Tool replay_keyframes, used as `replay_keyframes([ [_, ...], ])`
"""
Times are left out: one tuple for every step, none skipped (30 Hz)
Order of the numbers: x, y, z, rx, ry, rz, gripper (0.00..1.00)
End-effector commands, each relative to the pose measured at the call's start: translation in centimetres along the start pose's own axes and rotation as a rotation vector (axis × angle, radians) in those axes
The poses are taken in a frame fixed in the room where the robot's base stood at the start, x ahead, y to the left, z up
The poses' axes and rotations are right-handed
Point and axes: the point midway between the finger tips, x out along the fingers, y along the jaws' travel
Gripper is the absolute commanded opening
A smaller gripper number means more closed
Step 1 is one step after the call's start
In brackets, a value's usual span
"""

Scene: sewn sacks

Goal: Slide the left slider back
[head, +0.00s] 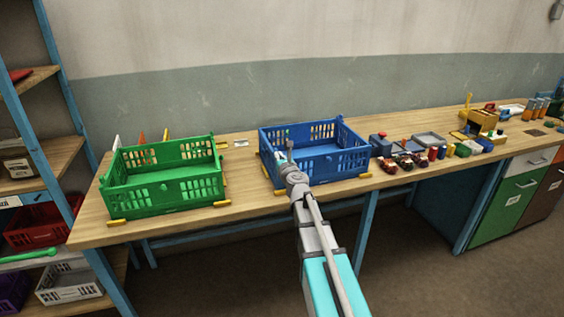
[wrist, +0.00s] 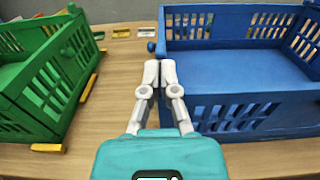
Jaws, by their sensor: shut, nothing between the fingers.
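I cannot surely tell which part is the left slider. A small blue knob (wrist: 151,47) shows at the left side of the blue crate in the wrist view, just beyond my fingertips. Small yellow and white pieces (wrist: 122,33) lie on the table behind the gap between the crates; they also show in the head view (head: 240,143). My gripper (wrist: 160,72) is shut and empty, in front of the blue crate's near left corner. In the head view my gripper (head: 284,158) hides part of that corner.
An empty green crate (head: 164,176) stands at the left and an empty blue crate (head: 320,150) right of it, on a wooden table (head: 245,185). Yellow stops lie at the crates' corners. Toy cars, blocks and a grey tray (head: 428,140) crowd the table to the right.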

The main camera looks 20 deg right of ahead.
Motion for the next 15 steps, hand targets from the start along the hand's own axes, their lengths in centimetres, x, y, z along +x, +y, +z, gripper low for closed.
replay_keyframes([
  [0.45,-0.02,0.00,0.000,0.000,0.000,0.00],
  [0.56,-0.01,0.00,0.000,0.000,0.000,0.00],
  [0.67,-0.01,0.00,0.000,0.000,0.000,0.00],
  [0.72,0.00,0.00,0.000,0.000,0.000,0.00],
  [0.76,0.00,0.00,0.000,0.000,0.000,0.00],
  [0.78,0.00,0.00,0.000,0.000,0.000,0.00],
  [0.78,0.00,0.00,0.000,0.000,0.000,0.00],
  [0.78,0.01,0.00,0.000,0.000,0.000,0.00],
  [0.77,0.01,0.00,0.000,0.000,0.000,0.00],
  [0.76,0.01,0.00,0.000,0.000,0.000,0.00],
  [0.75,0.01,0.00,0.000,0.000,0.000,0.00],
  [0.75,0.01,0.00,0.000,0.000,0.000,0.00],
  [0.75,0.01,0.00,0.000,0.000,0.000,0.00],
  [0.75,0.01,0.00,0.000,0.000,0.000,0.00],
  [0.80,0.01,0.00,0.000,0.000,0.000,0.00],
])
